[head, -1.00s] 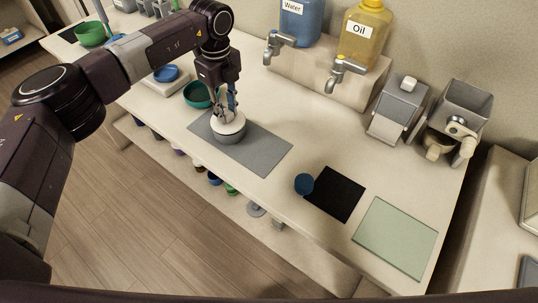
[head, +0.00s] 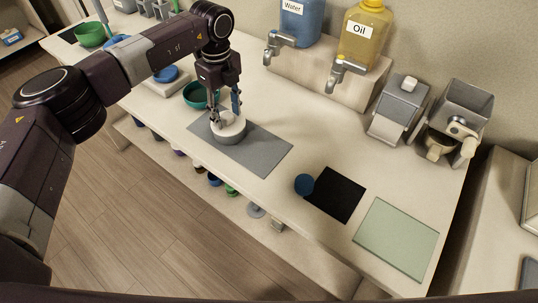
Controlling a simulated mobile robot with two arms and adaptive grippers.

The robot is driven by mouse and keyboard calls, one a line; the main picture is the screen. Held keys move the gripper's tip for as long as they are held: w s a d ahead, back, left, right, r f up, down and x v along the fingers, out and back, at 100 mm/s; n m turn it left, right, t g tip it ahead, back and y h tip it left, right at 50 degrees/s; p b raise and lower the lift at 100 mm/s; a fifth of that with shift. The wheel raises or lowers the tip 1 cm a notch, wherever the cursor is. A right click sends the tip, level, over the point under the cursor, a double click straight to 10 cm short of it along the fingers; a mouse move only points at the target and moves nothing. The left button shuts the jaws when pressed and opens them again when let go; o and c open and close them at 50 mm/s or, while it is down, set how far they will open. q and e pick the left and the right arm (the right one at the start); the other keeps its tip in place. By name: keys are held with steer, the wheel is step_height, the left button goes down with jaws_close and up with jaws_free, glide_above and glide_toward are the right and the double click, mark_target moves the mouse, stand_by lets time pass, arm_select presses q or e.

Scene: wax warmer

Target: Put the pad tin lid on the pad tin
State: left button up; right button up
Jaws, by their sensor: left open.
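The pad tin (head: 231,138) is a low round grey tin standing on the left part of the grey mat. The white round pad tin lid (head: 230,127) is on top of the tin and looks about level. Whether it is fully seated I cannot tell. My left gripper (head: 226,117) points down right over the lid, its fingers spread apart at the lid's left and back. The fingers hide part of the lid, and I cannot tell whether they touch it. My right gripper is not in view.
The grey mat (head: 262,155) has free room right of the tin. A teal bowl (head: 197,97) stands close behind. A blue round object (head: 304,184), a black mat (head: 337,195) and a green board (head: 396,239) lie to the right. Water (head: 300,22) and oil (head: 364,38) dispensers stand at the back.

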arm_select(q)
steer(key=shift+r, duration=0.1)
stand_by(0.3)
steer(key=shift+r+p, duration=2.25)
steer(key=shift+r, duration=1.65)
